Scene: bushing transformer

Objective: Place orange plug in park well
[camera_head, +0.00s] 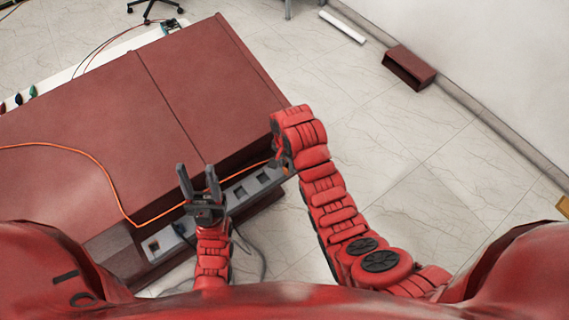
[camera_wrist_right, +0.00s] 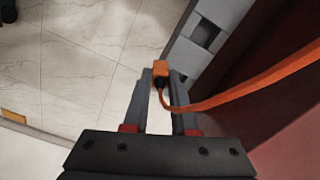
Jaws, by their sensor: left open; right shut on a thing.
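The orange plug (camera_wrist_right: 160,69) is between the fingertips of my right gripper (camera_wrist_right: 162,78) in the right wrist view, with its orange cable (camera_wrist_right: 245,97) trailing right. In the head view, my right gripper (camera_head: 281,158) is at the right end of the grey panel (camera_head: 222,201), and the plug is mostly hidden there. The panel has square wells; one well (camera_head: 263,177) is near the right gripper, and a well (camera_wrist_right: 205,34) also shows beyond the plug in the wrist view. The plug appears outside the wells. My left gripper (camera_head: 198,185) is open and empty, over the panel's middle.
The dark red cabinet (camera_head: 110,125) stands behind the panel, and the orange cable (camera_head: 103,171) runs over its top. A grey cable (camera_head: 262,258) hangs by my left arm. The tiled floor at right is clear up to a red box (camera_head: 409,67) by the wall.

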